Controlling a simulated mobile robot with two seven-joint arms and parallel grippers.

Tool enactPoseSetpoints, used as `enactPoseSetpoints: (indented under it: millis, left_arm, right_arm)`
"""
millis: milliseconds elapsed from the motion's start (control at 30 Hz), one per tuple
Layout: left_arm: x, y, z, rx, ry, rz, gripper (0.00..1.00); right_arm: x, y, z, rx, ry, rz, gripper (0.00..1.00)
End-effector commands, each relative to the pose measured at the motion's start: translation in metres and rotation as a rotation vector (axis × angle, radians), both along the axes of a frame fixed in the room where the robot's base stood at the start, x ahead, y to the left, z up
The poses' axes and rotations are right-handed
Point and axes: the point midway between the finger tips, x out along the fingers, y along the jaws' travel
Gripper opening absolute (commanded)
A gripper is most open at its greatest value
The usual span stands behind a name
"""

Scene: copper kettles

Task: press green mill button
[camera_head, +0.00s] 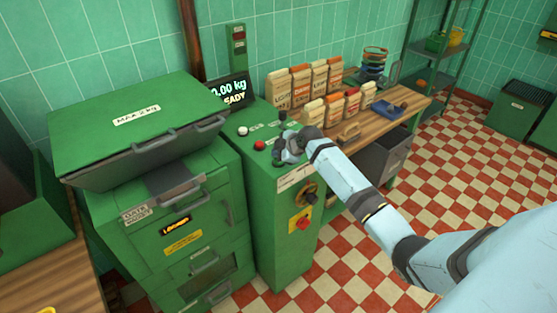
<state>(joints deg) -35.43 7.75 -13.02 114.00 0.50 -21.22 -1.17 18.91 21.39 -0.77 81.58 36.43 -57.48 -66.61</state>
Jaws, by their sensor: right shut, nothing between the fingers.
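The green mill cabinet (262,185) stands in the middle, with controls on its top panel. A white button (243,131) and a red button (260,145) show on that panel. I see no green button clearly; my right gripper covers part of the panel. My right gripper (281,156) is shut and empty, over the panel just right of the red button. I cannot tell whether it touches the panel. My left gripper is out of view.
A display (232,92) reads "0.00 kg READY" behind the panel. A lidded green machine (140,120) stands at left. Several paper bags (302,88) fill the wooden bench (405,118) at right. Rotary and red switches are on the cabinet front.

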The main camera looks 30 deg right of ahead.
Motion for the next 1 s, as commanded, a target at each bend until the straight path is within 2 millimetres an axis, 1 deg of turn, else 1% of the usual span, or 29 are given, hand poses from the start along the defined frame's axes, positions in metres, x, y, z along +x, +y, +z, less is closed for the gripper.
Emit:
enactPoseSetpoints:
  millis: [333,1000]
  left_arm:
    - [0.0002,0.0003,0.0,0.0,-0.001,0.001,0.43]
    - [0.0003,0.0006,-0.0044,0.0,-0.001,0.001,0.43]
  right_arm:
    - [0.0001,0.0002,-0.0003,0.001,-0.001,0.001,0.0]
    - [-0.0001,0.0003,-0.0086,0.0,0.0,0.0,0.0]
